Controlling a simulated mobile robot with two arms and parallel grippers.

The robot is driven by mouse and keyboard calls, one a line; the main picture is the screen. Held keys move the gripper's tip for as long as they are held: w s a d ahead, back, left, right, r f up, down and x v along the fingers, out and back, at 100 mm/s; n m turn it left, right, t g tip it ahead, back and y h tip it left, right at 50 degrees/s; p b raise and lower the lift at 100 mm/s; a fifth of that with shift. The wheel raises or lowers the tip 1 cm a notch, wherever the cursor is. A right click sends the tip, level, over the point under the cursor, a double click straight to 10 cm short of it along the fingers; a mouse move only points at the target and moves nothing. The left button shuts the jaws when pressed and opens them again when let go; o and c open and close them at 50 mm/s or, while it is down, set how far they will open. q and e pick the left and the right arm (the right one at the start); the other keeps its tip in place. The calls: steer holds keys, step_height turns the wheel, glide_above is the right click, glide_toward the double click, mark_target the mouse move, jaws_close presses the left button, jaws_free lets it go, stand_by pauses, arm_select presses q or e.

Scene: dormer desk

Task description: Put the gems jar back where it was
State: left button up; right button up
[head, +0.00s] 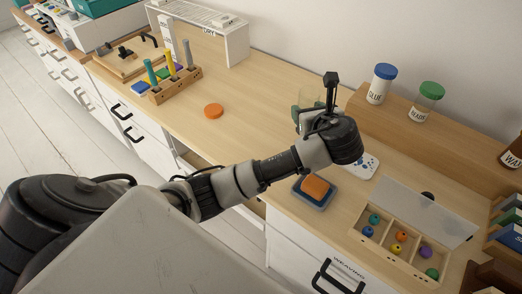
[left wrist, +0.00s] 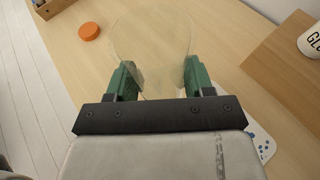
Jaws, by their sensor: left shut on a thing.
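My left gripper (head: 311,116) is over the desk, in front of the raised wooden shelf. In the left wrist view its green-padded fingers (left wrist: 154,78) are shut on a clear glass jar (left wrist: 150,38), one finger on each side. The jar looks see-through and no lid shows on it; its label is not visible, so I cannot read whether it is the gems jar. In the head view my wrist and fingers hide most of it. An orange round lid (head: 214,111) lies apart on the desk, also seen in the left wrist view (left wrist: 89,31). My right gripper is not in view.
The wooden shelf (head: 402,119) holds a blue-lidded glue jar (head: 380,84), a green-lidded beads jar (head: 427,99) and a brown jar (head: 512,154). An orange block (head: 316,187) and a compartment box of beads (head: 389,259) are nearby. A peg rack (head: 174,88) stands left. The desk around the orange lid is clear.

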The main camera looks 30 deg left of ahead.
arm_select(q)
steer(key=s+a+f, duration=0.1)
steer(key=a+f, duration=0.1)
steer(key=a, duration=0.1)
steer(key=s+a+f, duration=0.1)
steer(key=a+f, duration=0.1)
steer(key=a, duration=0.2)
steer(key=s+a+f+b, duration=0.1)
steer(key=a+f, duration=0.2)
steer(key=a, duration=0.1)
steer(key=shift+s+a+f, duration=0.1)
steer(key=shift+s+a, duration=0.05)
steer(key=shift+s, duration=0.05)
step_height(320, 180, down, 3)
steer(key=shift+f+b, duration=0.15)
steer(key=shift+b, duration=0.25)
steer(key=shift+f, duration=0.35)
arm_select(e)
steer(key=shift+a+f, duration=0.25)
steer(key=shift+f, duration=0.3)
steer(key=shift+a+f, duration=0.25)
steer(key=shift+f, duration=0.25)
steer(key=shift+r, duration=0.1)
arm_select(q)
steer(key=o, duration=1)
steer(key=shift+f, duration=0.1)
